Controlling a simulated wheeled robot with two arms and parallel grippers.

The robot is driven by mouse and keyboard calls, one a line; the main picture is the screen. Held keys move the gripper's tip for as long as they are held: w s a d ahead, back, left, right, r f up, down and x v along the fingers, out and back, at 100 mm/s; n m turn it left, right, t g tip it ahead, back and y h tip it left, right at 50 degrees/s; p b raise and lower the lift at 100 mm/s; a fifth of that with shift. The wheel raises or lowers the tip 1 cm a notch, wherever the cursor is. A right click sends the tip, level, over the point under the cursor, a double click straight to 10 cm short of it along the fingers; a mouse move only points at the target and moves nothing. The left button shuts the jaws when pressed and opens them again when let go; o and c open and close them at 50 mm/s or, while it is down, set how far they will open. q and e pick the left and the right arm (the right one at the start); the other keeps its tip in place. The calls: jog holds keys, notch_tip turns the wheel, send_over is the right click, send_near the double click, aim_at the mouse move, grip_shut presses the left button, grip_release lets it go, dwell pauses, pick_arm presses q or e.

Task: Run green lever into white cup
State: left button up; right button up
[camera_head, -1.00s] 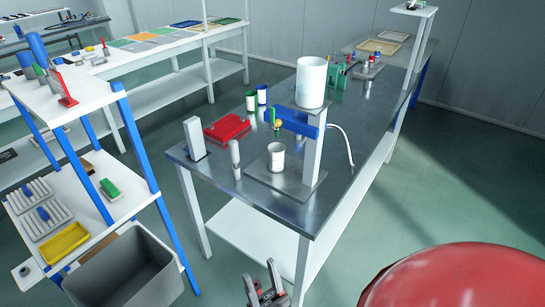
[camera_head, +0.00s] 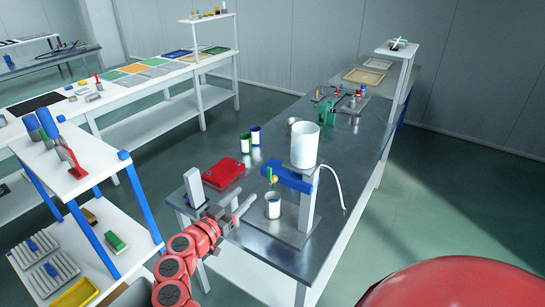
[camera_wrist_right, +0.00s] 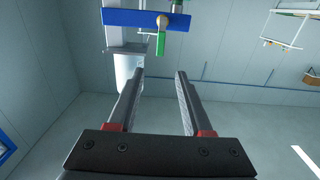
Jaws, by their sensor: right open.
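The green lever (camera_head: 269,173) hangs at the left end of a blue block (camera_head: 290,178) on a white post, beside a yellow knob (camera_head: 274,180). In the right wrist view the green lever (camera_wrist_right: 161,43) is beyond the fingertips, below the blue block (camera_wrist_right: 135,19). The white cup (camera_head: 273,209) stands upright on the grey base plate below the lever; its inside is too small to make out. My right gripper (camera_head: 243,205) is open and empty, left of the cup and apart from the lever. The gap between its fingers (camera_wrist_right: 161,74) is clear. My left gripper is not in view.
A large white cylinder (camera_head: 304,146) sits above the blue block. A white hose (camera_head: 336,181) curves at right.

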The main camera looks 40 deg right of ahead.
aim_at(268, 170)
jog(key=p+x, duration=0.1)
jog(key=x, duration=0.7)
jog(key=p+x, duration=0.2)
jog(key=x, duration=0.6)
jog(key=shift+w+r, duration=0.1)
jog(key=shift+r, duration=0.15)
jog(key=shift+w+d+f, duration=0.2)
jog(key=shift+d, duration=0.4)
grip_shut()
